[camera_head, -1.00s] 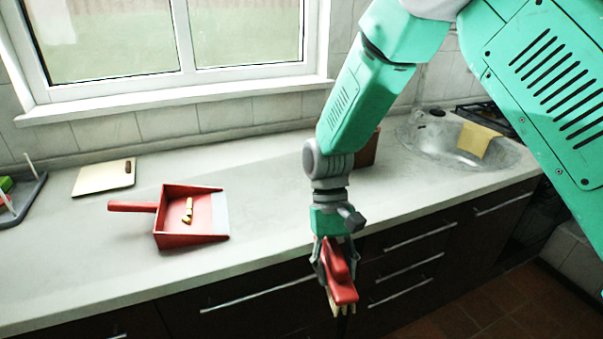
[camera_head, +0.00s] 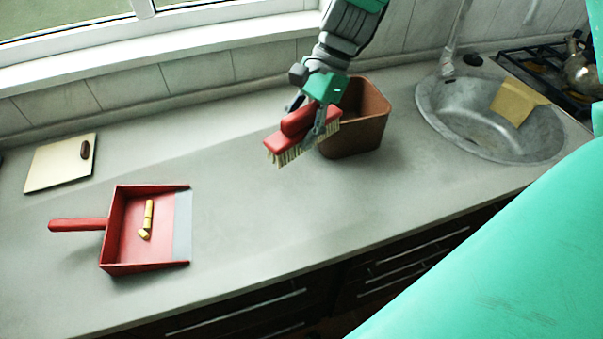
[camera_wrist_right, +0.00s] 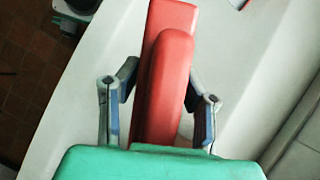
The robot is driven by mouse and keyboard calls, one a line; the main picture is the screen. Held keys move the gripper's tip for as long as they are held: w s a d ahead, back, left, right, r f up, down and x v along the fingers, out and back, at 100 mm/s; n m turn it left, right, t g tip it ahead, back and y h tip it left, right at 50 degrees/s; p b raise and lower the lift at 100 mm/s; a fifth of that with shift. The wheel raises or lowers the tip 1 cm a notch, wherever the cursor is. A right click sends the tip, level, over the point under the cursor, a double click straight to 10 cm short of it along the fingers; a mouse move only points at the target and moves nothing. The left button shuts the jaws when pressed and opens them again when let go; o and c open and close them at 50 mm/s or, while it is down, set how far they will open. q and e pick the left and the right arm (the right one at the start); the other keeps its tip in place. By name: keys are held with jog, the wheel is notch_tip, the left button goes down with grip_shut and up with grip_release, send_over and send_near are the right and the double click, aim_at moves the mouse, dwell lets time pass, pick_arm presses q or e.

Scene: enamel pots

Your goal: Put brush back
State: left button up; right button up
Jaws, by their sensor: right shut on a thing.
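The brush (camera_head: 287,145) has a red body and pale bristles that point down. My right gripper (camera_head: 314,122) is shut on its red grip and holds it above the counter, in front and to the left of the brown bin (camera_head: 357,135). In the right wrist view the red brush (camera_wrist_right: 165,75) lies between the two fingers of the gripper (camera_wrist_right: 160,105). The red dustpan (camera_head: 117,240) lies on the counter at the left with several small yellow pieces (camera_head: 147,218) in it. My left gripper is not in view.
The counter (camera_head: 240,205) is clear between the dustpan and the bin. A cutting board (camera_head: 55,170) lies at the left back. A metal sink (camera_head: 470,125) with a yellow cloth (camera_head: 517,102) on its rim is at the right, beside a stove (camera_head: 555,70).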

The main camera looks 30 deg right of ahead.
jog(key=f, duration=0.4)
jog(key=d+f, duration=0.1)
jog(key=f, duration=0.2)
jog(key=d+f, duration=0.1)
jog(key=f, duration=0.3)
jog(key=shift+w+f, duration=0.1)
jog(key=shift+f, duration=0.25)
jog(key=x, duration=0.4)
jog(key=shift+d+f, duration=0.15)
jog(key=shift+d, duration=0.2)
jog(key=shift+w+f, duration=0.15)
jog(key=shift+f, duration=0.1)
jog(key=shift+d, duration=0.2)
jog(key=o, duration=1.1)
jog(key=shift+d+f, duration=0.15)
jog(key=shift+d, duration=0.15)
jog(key=shift+o, duration=0.2)
jog(key=shift+a+r, duration=0.25)
jog(key=shift+a, duration=0.1)
jog(key=shift+d+r, duration=0.15)
jog(key=shift+r, duration=0.2)
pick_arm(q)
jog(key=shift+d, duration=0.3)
pick_arm(e)
jog(key=v, duration=1.1)
jog(key=shift+d, duration=0.2)
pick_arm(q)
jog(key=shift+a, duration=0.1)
pick_arm(e)
jog(key=shift+d+f, duration=0.1)
